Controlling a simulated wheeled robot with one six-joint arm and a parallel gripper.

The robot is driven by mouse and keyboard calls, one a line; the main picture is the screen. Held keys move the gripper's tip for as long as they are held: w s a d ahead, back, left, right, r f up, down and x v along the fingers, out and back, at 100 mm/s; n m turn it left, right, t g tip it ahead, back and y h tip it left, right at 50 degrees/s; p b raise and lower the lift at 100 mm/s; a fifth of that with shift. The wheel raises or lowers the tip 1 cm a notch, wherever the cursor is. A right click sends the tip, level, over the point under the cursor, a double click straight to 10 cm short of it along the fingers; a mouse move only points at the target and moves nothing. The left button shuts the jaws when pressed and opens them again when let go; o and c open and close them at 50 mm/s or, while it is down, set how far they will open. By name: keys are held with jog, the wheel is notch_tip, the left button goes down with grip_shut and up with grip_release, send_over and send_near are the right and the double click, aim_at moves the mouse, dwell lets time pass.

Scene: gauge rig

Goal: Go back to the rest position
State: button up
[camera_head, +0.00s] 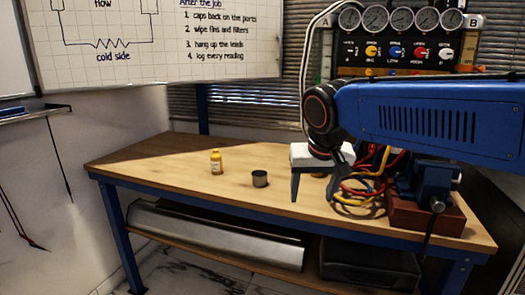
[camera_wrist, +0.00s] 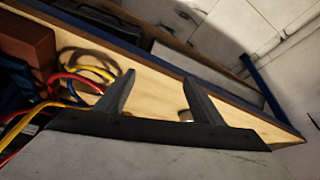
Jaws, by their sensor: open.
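My gripper (camera_wrist: 158,78) shows in the wrist view with its two dark fingers spread apart and nothing between them. In the camera_head view my gripper hangs over the workbench (camera_head: 150,155), at the end of my blue arm. In the wrist view a small part of a round object shows beside the right finger; I cannot tell which.
Red, yellow and blue leads (camera_head: 365,185) lie tangled right of my gripper, near a blue vise (camera_head: 433,182) on a red-brown block (camera_head: 425,212). The gauge panel (camera_head: 400,52) stands behind my arm. A whiteboard (camera_head: 150,40) hangs at left. The bench's left part is clear.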

jog(key=s+d+f, duration=1.5)
jog(key=s+d, duration=0.1)
jog(key=s, duration=0.4)
jog(key=shift+d+f, duration=0.25)
jog(key=shift+d, duration=0.1)
